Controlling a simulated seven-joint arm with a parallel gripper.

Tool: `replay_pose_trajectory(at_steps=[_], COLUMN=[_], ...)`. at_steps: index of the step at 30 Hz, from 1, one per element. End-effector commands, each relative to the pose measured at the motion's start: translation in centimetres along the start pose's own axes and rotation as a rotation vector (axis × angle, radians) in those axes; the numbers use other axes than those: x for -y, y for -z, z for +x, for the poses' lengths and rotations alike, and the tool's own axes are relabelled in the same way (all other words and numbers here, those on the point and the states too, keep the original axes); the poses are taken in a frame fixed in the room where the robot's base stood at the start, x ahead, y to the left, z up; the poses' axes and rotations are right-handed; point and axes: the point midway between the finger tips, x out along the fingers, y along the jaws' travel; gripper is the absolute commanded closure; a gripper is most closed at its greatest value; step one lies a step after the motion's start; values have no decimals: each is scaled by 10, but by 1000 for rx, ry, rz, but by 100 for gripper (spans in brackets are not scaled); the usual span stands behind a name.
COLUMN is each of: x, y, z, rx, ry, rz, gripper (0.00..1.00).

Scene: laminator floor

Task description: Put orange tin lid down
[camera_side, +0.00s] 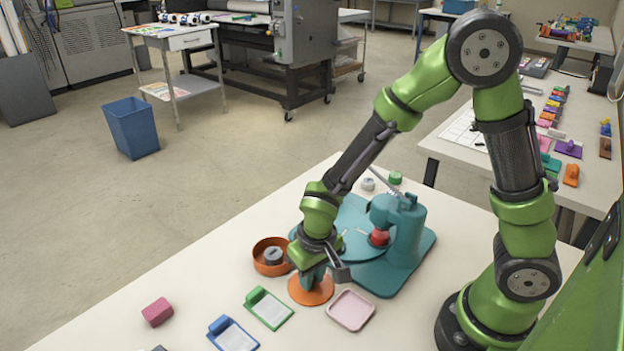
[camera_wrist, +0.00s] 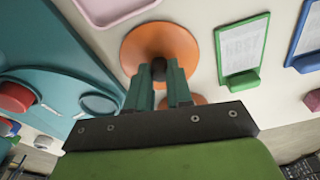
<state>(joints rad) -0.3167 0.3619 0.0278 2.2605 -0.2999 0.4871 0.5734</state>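The orange tin lid (camera_side: 311,291) is a flat disc, level, at or very close above the white table; I cannot tell whether it touches. In the wrist view the lid (camera_wrist: 158,42) shows a dark knob (camera_wrist: 158,69) at its middle. My gripper (camera_side: 313,275) points down over the lid. In the wrist view the teal fingers of my gripper (camera_wrist: 160,78) stand on both sides of the knob and appear closed on it. The open orange tin (camera_side: 259,261) stands behind and left of the lid, with a grey round piece (camera_side: 273,255) inside.
A pink tray (camera_side: 351,310) lies close right of the lid. A green clipboard (camera_side: 269,309) and a blue clipboard (camera_side: 232,336) lie in front-left. A teal press (camera_side: 405,245) stands behind right. A pink block (camera_side: 157,312) lies far left; the table between is mostly clear.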

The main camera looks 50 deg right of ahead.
Motion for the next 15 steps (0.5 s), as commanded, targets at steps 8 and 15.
replay_pose_trajectory(at_steps=[8,15], x=[0,0], y=[0,1], z=[0,-5], rx=[0,-2], ry=[0,1], rz=[0,0], gripper=[55,55])
